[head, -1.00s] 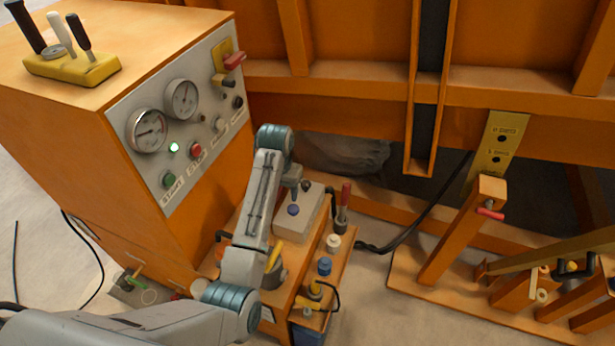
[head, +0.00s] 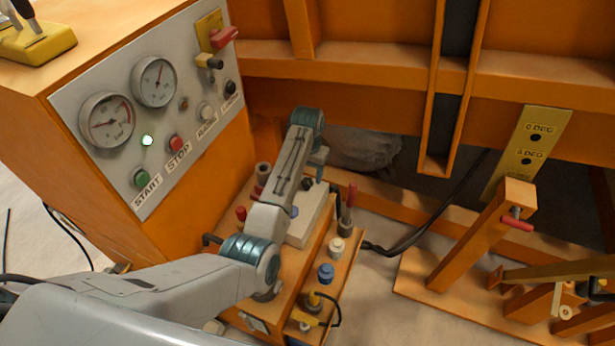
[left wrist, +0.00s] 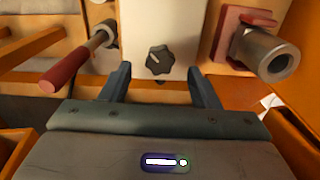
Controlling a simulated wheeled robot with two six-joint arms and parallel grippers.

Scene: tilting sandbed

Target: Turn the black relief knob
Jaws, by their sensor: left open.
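The black relief knob (left wrist: 159,59) shows in the left wrist view as a small fluted knob with a pale pointer mark, on the face of a light grey box (left wrist: 160,22). My left gripper (left wrist: 159,76) is open, with one finger on each side of the knob in that picture. I see no contact with the knob. In the head view the gripper (head: 318,160) hangs over the same grey box (head: 305,228), and the arm covers part of it. My right gripper is not in view.
In the left wrist view a red-handled lever (left wrist: 80,60) lies left of the box and a metal cylinder (left wrist: 265,54) on a red mount stands right. In the head view, the gauge panel (head: 185,105) stands left and a blue cap (head: 325,273) sits in front.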

